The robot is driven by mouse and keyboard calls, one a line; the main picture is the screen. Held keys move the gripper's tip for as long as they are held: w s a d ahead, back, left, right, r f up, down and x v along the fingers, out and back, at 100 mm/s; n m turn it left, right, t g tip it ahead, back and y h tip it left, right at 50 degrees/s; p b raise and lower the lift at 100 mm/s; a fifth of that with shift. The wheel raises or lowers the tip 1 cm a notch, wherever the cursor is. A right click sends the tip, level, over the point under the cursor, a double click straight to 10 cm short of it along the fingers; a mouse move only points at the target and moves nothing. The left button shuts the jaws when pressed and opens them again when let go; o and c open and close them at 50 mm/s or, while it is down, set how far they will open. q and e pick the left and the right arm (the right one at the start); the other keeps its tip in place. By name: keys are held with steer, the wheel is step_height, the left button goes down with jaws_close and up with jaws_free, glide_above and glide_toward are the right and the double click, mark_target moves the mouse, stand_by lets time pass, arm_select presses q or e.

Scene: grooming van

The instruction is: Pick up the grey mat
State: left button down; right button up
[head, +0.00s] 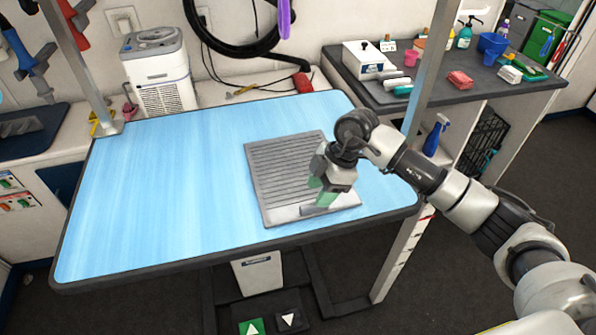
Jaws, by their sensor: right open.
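The grey mat (283,169) lies flat on the blue grooming table (160,190), right of the table's middle. It is ribbed, with a paler smooth strip along its near edge. My right gripper (318,197) is over the mat's near right part, pointing down, with its green-tipped fingers apart. The gripper hides part of the mat's right side. I cannot tell whether the fingertips touch the mat. My left gripper is not in view.
A metal post (428,75) rises at the table's right and another (80,65) at its far left. A counter (385,97) with bottles and boxes stands at the back right. The table's left half is clear.

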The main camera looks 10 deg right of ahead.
mark_target(311, 204)
steer(key=shift+p+x, duration=0.5)
steer(key=shift+x, duration=1.85)
steer(key=shift+c, duration=0.2)
steer(key=shift+r, duration=0.1)
jaws_close()
